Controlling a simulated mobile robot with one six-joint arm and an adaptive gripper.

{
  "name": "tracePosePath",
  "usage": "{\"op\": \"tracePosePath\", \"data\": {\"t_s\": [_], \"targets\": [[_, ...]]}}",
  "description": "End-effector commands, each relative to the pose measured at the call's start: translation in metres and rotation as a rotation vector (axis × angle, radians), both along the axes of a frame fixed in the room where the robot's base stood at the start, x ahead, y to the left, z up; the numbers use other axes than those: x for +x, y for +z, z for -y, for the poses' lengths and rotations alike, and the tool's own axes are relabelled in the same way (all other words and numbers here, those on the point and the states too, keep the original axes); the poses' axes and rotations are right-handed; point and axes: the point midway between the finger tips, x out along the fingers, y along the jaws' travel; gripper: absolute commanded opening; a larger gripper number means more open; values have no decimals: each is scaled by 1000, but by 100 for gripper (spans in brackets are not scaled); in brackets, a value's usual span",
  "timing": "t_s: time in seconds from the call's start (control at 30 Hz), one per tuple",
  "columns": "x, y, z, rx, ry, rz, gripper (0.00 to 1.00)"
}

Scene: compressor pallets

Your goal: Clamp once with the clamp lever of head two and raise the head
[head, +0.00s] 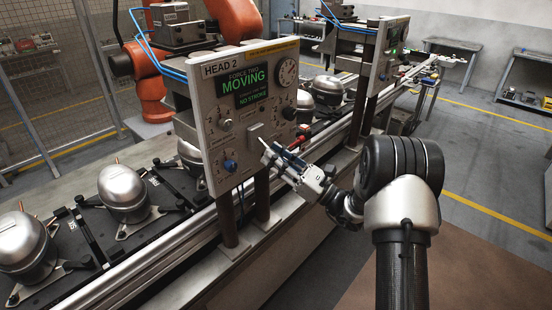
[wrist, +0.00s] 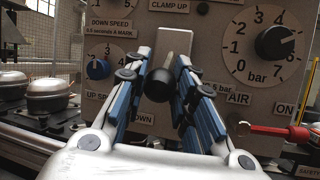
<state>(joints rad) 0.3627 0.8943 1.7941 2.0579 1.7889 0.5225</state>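The HEAD 2 panel (head: 226,112) stands upright on posts beside the line, its green display reading MOVING and NO STROKE. It fills the back of the wrist view (wrist: 205,22). The clamp lever (wrist: 158,85), a metal stem with a black knob, sticks out of the panel between CLAMP UP and DOWN labels. In the head view the lever (head: 265,144) shows as a thin pale stick. My gripper (head: 284,161) is at the panel's lower right. In the wrist view its blue-padded fingers (wrist: 163,72) are apart, one on each side of the knob, with gaps visible.
A pressure dial (wrist: 273,42), a blue knob (wrist: 97,69) and a red air handle (wrist: 268,130) surround the lever. Silver compressors (head: 123,190) sit on dark pallets along the line. An orange robot arm (head: 150,70) stands behind the panel. The floor at right is open.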

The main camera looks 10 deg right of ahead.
Motion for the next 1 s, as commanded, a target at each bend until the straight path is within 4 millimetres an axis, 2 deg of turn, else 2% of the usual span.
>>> {"op": "tracePosePath", "data": {"t_s": [0.3, 0.67, 0.77, 1.0], "targets": [[0, 0, 0, 0, -1, 0, 45], [-2, -1, 3, 0, -1, 1, 45], [-8, -6, 12, 1, -2, -2, 45], [-38, -26, 47, 2, -6, -1, 45]]}}
